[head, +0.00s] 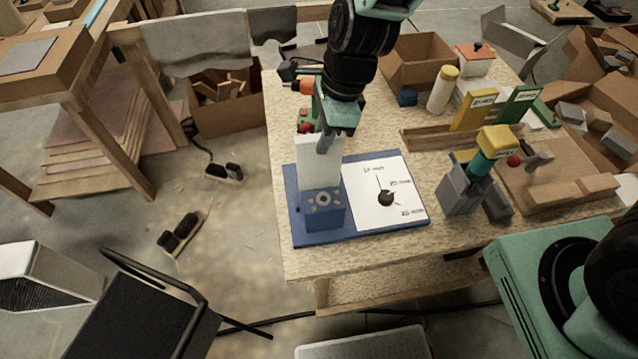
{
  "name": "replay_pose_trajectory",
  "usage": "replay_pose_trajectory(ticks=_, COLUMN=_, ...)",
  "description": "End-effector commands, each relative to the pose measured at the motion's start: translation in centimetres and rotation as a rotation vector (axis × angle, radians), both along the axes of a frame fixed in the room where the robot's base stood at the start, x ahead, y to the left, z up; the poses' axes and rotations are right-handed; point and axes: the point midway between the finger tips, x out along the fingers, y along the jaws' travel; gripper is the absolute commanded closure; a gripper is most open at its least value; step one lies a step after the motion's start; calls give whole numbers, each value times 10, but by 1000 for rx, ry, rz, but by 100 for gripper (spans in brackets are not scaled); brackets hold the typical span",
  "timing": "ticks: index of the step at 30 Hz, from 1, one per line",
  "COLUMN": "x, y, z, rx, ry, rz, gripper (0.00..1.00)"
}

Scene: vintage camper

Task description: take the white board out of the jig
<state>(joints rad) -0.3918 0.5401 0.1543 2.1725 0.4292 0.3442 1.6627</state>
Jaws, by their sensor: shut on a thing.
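The white board (319,163) stands upright at the left of the workbench, its lower end behind or in the blue jig block (323,208). I cannot tell whether its lower edge is still seated in the jig. The jig block sits on a blue base plate (296,230) beside a white panel with a dial (384,192). My gripper (325,143) comes down from above and is shut on the upper right part of the board. My gripper covers part of the board's top edge.
A grey clamp-like fixture with a yellow-topped part (494,139) stands right of the jig. Behind are a white bottle with a yellow cap (442,89), a cardboard box (418,62) and a wooden tray (425,137). The bench's front edge lies close to the base plate.

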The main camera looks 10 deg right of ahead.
Motion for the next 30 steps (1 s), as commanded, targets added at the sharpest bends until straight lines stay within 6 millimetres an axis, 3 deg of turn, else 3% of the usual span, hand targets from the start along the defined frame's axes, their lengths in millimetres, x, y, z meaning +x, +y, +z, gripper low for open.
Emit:
replay_pose_trajectory(ticks=16, x=0, y=0, z=46, rx=0, ry=0, rz=-1, gripper=100)
replay_pose_trajectory(ticks=30, x=0, y=0, z=47, rx=0, ry=0, rz=-1, gripper=100)
